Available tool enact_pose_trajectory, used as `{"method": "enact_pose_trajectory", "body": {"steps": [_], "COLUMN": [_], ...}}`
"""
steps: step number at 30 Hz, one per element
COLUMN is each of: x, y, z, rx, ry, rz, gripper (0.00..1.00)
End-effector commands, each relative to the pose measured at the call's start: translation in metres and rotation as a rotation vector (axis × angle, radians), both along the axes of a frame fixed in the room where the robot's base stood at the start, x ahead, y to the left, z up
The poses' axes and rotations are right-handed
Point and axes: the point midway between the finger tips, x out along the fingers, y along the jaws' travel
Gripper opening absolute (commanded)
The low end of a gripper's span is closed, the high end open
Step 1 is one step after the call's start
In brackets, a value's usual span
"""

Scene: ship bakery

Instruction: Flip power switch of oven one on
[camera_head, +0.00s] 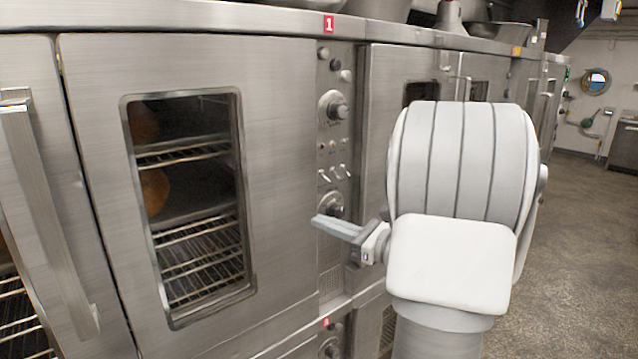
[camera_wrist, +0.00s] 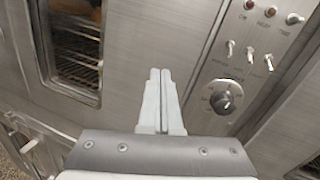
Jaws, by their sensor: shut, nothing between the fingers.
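Oven one (camera_head: 190,60) is a steel oven with a red "1" label (camera_head: 328,24) above its control panel (camera_head: 335,260). The panel carries a row of small toggle switches (camera_head: 334,173) between two round knobs. The switches also show in the wrist view (camera_wrist: 249,55), below several small lamps with labels too blurred to read surely. My gripper (camera_head: 318,221) is shut and empty. It is in front of the panel near the lower knob (camera_head: 331,204). In the wrist view my fingertips (camera_wrist: 160,72) point at the steel left of the switches and knob, apart from the switches.
The oven door (camera_head: 90,120) has a window showing wire racks and round loaves. A long door handle (camera_head: 45,215) sticks out at the left. More ovens (camera_head: 375,90) stand to the right. Open floor (camera_head: 580,230) lies at the right.

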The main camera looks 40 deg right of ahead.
Motion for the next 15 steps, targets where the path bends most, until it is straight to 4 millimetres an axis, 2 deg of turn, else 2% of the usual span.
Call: {"method": "enact_pose_trajectory", "body": {"steps": [1,3,6,10,15], "x": [-0.005,-0.011,-0.018,-0.023,-0.023], "y": [-0.021,-0.043,-0.065,-0.078,-0.079], "z": [0.004,0.006,0.008,0.009,0.009], "rx": [0.051,0.107,0.159,0.191,0.193], "ry": [-0.015,-0.035,-0.060,-0.075,-0.077], "rz": [-0.061,-0.128,-0.192,-0.230,-0.234], "gripper": [0.00,0.00,0.00,0.00,0.00]}}
